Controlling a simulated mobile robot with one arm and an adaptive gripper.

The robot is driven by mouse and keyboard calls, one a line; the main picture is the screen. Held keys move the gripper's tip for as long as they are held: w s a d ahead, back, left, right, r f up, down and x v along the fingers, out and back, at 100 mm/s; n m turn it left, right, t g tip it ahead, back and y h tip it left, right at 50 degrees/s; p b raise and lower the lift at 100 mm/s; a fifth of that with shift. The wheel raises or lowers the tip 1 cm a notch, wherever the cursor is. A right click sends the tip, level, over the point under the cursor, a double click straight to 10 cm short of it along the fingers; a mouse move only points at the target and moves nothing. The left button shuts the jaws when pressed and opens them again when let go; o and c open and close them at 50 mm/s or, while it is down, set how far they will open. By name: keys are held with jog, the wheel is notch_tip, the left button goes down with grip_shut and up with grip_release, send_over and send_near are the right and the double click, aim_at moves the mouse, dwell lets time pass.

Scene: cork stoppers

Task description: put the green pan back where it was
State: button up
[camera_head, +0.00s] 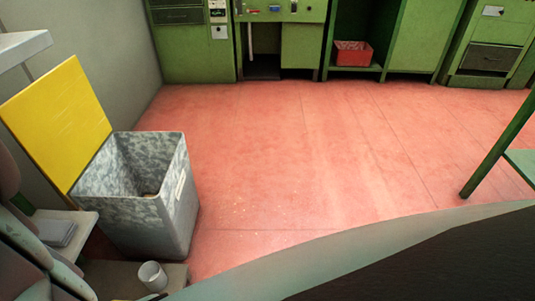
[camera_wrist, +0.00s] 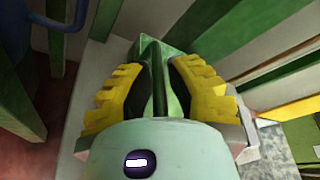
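A green piece (camera_wrist: 170,88), which looks like part of the green pan, lies between the fingers of my gripper (camera_wrist: 159,62) in the wrist view. The yellow fingers with black inner pads stand on either side of it and appear closed against it. Its far end widens just beyond the fingertips, and the rest of it is hidden by the fingers and the wrist housing. A pale surface (camera_wrist: 108,58) lies below and beside it. Neither the pan nor my gripper can be made out in the head view.
In the head view, a grey bin (camera_head: 150,220) with a raised yellow lid (camera_head: 60,118) stands at left, a white cup (camera_head: 152,276) in front. Green cabinets (camera_head: 195,55) line the back; a red box (camera_head: 352,54) sits on a shelf. The red floor (camera_head: 290,150) between is clear.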

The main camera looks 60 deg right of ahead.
jog(key=o, duration=0.3)
jog(key=shift+w, duration=0.15)
jog(key=shift+r, duration=0.15)
